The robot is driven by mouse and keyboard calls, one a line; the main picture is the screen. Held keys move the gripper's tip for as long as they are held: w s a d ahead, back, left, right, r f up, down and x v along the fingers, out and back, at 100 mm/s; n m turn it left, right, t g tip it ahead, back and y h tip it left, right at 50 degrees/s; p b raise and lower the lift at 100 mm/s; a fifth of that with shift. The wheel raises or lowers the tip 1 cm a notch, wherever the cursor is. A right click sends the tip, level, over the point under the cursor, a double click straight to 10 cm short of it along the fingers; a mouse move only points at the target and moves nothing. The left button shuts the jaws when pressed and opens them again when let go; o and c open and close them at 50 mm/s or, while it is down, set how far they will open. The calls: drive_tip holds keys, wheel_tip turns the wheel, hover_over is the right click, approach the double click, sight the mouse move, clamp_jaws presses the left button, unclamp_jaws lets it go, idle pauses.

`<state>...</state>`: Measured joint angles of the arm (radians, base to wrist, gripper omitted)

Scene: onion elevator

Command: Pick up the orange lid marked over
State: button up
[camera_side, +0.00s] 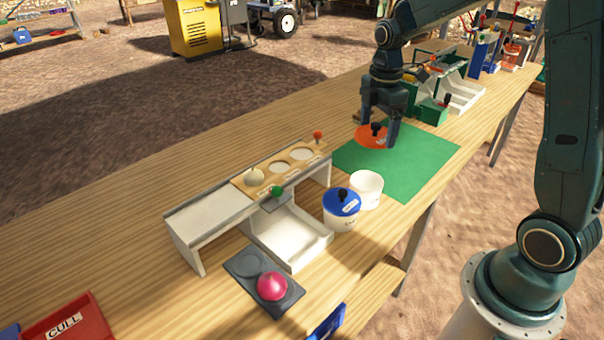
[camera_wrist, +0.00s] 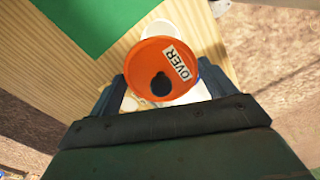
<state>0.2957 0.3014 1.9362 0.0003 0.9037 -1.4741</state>
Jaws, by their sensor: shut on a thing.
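The orange lid (camera_side: 370,137) is a flat disc with a dark knob and a white label. In the wrist view the label on the orange lid (camera_wrist: 183,75) reads OVER. My gripper (camera_side: 380,128) is shut on the orange lid, and the lid sits between the two fingers in the wrist view (camera_wrist: 160,98). The lid appears held above the table by the green mat (camera_side: 420,160). A white open tub (camera_side: 366,195) stands at the mat's near edge; its rim shows partly behind the lid in the wrist view (camera_wrist: 160,29).
A white tub with a blue lid (camera_side: 342,203) stands beside the open tub. A stand with round holes (camera_side: 210,210) and a white chute are to the left. A pink onion (camera_side: 271,286) rests on a dark tray. Green bins (camera_side: 432,112) stand behind the mat.

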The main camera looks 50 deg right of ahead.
wheel_tip(320, 180, up, 6)
drive_tip(key=shift+r, duration=0.25)
idle(0.6)
drive_tip(key=w+d+f, duration=0.5)
drive_tip(key=w+d, duration=0.6)
drive_tip(key=d, duration=0.1)
drive_tip(key=shift+w+f, duration=0.25)
drive_tip(key=shift+f, duration=0.05)
drive_tip(key=shift+a, duration=0.1)
hover_over(357, 162)
wheel_tip(357, 162, down, 16)
drive_tip(key=shift+r, duration=0.1)
idle(0.3)
drive_tip(key=shift+f, duration=2.1)
drive_tip(key=shift+f, duration=0.1)
